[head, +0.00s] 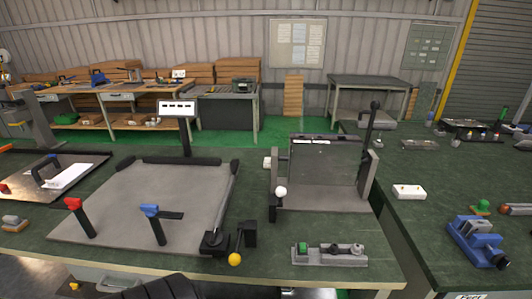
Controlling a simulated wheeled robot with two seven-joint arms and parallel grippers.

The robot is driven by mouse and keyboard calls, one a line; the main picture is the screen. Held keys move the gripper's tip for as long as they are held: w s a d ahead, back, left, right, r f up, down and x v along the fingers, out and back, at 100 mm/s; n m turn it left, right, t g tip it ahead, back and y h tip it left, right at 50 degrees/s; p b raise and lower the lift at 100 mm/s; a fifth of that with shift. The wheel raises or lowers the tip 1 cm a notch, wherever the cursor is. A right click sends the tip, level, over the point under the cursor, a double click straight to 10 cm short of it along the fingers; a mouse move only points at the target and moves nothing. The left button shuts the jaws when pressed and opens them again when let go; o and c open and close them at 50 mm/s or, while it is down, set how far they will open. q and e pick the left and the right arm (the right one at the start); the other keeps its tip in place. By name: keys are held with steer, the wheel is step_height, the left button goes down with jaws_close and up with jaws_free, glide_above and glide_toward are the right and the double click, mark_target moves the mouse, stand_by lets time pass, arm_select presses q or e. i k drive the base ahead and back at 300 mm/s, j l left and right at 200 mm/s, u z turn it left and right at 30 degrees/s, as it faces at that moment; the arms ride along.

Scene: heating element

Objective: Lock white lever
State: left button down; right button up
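A lever with a white ball knob (280,191) stands at the front left of an upright grey panel fixture (325,163) on the green-topped table. Its short black arm is below the knob; I cannot tell whether it is locked. A small white part (267,162) shows at the fixture's left side. Neither of my grippers is in view. A dark ribbed shape at the bottom edge is cut off, and I cannot tell what it is.
Left of the fixture is a flat grey plate (140,205) with red (73,204) and blue (149,210) handles. A yellow knob (234,260) is near the front edge. A control box (330,255) sits in front of the fixture. A blue vise (478,242) stands on the right table.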

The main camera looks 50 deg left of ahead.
mark_target(280, 192)
steer(key=u, duration=1.5)
steer(key=k+l+u, duration=0.2)
steer(key=l, duration=0.2)
steer(key=l+u, duration=0.2)
steer(key=l, duration=0.15)
